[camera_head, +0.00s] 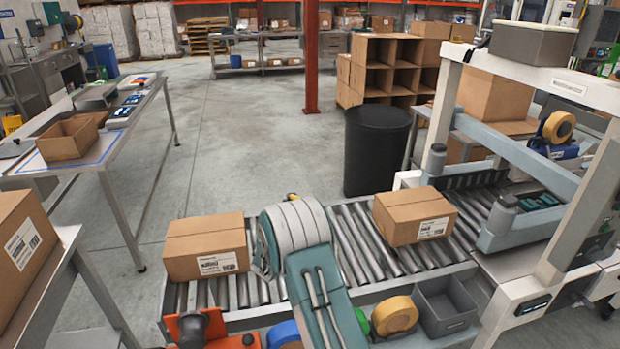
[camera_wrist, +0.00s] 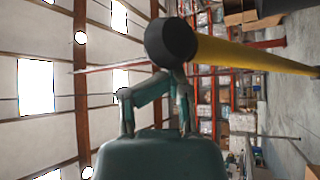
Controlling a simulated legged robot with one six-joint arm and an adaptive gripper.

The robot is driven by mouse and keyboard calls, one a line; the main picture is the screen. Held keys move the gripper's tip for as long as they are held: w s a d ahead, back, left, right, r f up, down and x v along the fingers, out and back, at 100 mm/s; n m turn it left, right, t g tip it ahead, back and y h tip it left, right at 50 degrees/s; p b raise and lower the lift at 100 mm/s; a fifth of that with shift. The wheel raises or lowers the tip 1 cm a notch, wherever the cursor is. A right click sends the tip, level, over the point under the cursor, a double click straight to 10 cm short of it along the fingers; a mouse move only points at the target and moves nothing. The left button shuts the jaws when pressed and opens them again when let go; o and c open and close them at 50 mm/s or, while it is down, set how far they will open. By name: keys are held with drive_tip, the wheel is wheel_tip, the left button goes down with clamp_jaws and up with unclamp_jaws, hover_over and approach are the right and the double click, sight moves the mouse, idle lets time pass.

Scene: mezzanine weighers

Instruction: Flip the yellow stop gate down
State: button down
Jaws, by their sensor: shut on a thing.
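The yellow stop gate (camera_wrist: 250,55) is a yellow bar with a black rounded end (camera_wrist: 170,42), large in the wrist view. With the ceiling on the left and the floor on the right of that view, the bar stands roughly upright, black end up. My gripper (camera_wrist: 174,82) is shut on the gate close below the black end, as far as the wrist view shows. In the head view only a small yellow and black tip of the gate (camera_head: 292,196) shows above my arm; my arm hides the rest and my fingers.
A roller conveyor (camera_head: 350,240) runs under my arm. One carton (camera_head: 207,245) sits left of my arm, another (camera_head: 414,214) right of it, near a white frame (camera_head: 570,225). Tape rolls (camera_head: 394,315) and a grey bin (camera_head: 443,306) stand at the near side. A black barrel (camera_head: 375,150) stands behind.

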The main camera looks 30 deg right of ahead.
drive_tip(key=s+f, duration=0.3)
drive_tip(key=f, duration=0.5)
drive_tip(key=shift+s+a, duration=0.3)
drive_tip(key=shift+a, duration=0.15)
